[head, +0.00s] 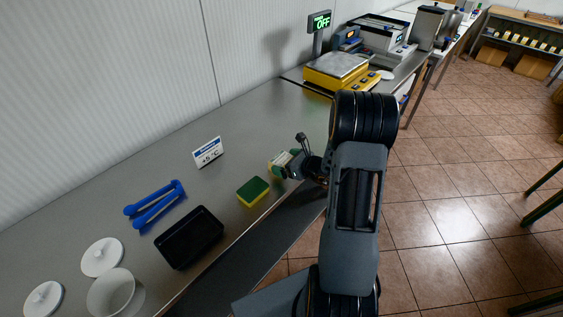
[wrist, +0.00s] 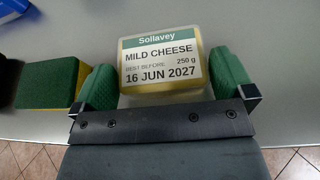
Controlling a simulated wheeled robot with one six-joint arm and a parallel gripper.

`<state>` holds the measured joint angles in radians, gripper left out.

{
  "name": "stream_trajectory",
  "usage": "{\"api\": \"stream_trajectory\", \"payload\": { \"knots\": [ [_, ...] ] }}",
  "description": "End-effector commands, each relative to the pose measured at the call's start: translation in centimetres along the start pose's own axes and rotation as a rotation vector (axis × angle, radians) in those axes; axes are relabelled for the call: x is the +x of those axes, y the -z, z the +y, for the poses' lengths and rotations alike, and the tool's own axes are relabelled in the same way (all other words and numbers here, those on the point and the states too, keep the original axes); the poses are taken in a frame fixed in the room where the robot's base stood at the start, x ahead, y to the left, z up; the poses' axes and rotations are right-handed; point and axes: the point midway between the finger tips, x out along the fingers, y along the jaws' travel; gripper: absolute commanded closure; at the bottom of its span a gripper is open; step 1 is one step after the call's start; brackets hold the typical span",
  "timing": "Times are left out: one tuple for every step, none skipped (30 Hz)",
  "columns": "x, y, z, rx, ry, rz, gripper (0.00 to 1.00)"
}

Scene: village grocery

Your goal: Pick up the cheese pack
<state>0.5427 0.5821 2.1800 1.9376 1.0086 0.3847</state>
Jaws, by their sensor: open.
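The cheese pack (wrist: 160,55) is a yellow block with a green and white label reading "Sollavey MILD CHEESE". It lies on the steel counter (head: 215,130). In the head view the pack (head: 281,160) is partly hidden by my gripper (head: 288,168). In the wrist view my gripper (wrist: 163,88) is open, with one green fingertip on each side of the pack's near end. The right fingertip looks very close to the pack's side; I cannot tell whether it touches.
A green and yellow sponge (head: 253,191) lies left of the pack. A yellow scale (head: 341,70) stands behind. Counter beyond the pack is clear.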

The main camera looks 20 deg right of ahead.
Motion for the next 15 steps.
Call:
{"api": "stream_trajectory", "payload": {
  "knots": [
    [0.7,-0.1,0.0,0.0,-0.003,0.002,0.0],
    [1.1,-0.1,0.0,0.0,-0.003,0.001,0.0],
    [1.5,-0.1,0.0,-0.001,-0.002,0.001,0.0],
    [1.8,0.0,0.0,-0.001,-0.002,0.001,0.0],
    [2.0,0.0,0.0,-0.001,-0.002,0.001,0.0],
    [2.2,0.0,0.0,-0.001,-0.001,0.001,0.0],
    [2.4,0.0,0.0,-0.001,-0.001,0.0,0.0],
    [2.5,0.0,0.0,-0.001,-0.001,0.0,0.0],
    [2.5,0.0,0.0,-0.001,0.0,0.0,0.0],
    [2.6,0.0,0.0,-0.001,0.0,0.0,0.0],
    [2.6,0.0,0.0,-0.001,0.0,0.0,0.0],
    [2.6,0.0,0.0,-0.001,0.0,0.0,0.0],
    [2.6,0.0,0.0,-0.001,0.0,0.0,0.0],
    [2.6,0.0,0.0,-0.001,0.0,0.0,0.0],
    [2.6,0.0,0.0,-0.001,0.0,0.0,0.0]
  ]
}}
